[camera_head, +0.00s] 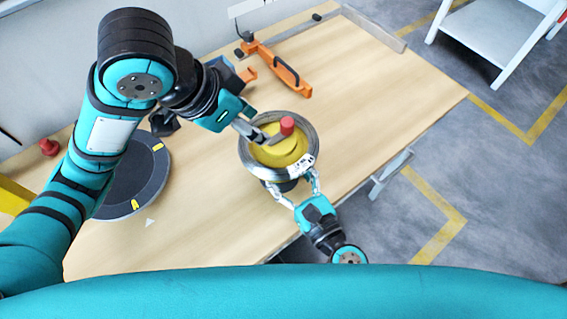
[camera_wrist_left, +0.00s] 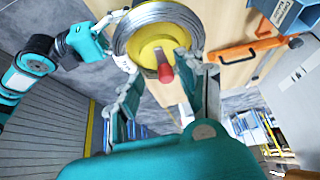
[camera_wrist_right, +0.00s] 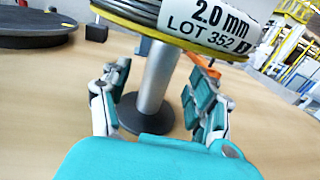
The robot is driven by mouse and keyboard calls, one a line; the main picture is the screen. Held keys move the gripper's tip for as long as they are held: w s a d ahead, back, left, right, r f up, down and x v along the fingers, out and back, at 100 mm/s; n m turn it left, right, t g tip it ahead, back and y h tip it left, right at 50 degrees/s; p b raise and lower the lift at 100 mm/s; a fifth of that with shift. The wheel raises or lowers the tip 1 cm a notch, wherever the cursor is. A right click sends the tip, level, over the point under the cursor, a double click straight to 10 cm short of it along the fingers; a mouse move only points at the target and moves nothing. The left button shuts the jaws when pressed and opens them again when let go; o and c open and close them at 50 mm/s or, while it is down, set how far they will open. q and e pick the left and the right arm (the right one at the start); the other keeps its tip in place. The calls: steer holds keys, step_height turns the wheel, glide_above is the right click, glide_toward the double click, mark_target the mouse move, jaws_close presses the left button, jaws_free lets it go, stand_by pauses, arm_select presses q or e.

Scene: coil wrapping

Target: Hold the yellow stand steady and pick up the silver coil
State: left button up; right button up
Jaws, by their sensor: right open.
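The silver coil (camera_head: 246,153) is a ring of wire around the yellow stand's (camera_head: 278,154) round hub, with a white label strip. A red knob (camera_head: 287,125) stands up from the hub. My left gripper (camera_head: 262,132) is over the hub beside the knob; in the left wrist view its fingers are spread, with the red knob (camera_wrist_left: 165,73) between them and a gap visible. My right gripper (camera_head: 293,188) is low at the coil's near side. In the right wrist view its open fingers stand either side of the stand's grey post (camera_wrist_right: 155,85), apart from it, below the coil (camera_wrist_right: 137,12).
An orange tool (camera_head: 278,68) lies on the wooden table (camera_head: 345,110) behind the coil. A dark round turntable (camera_head: 130,180) with yellow marks is at left, and a red knob (camera_head: 49,147) is beyond it. The table's right part is clear.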

steer(key=shift+x, duration=0.9)
jaws_close()
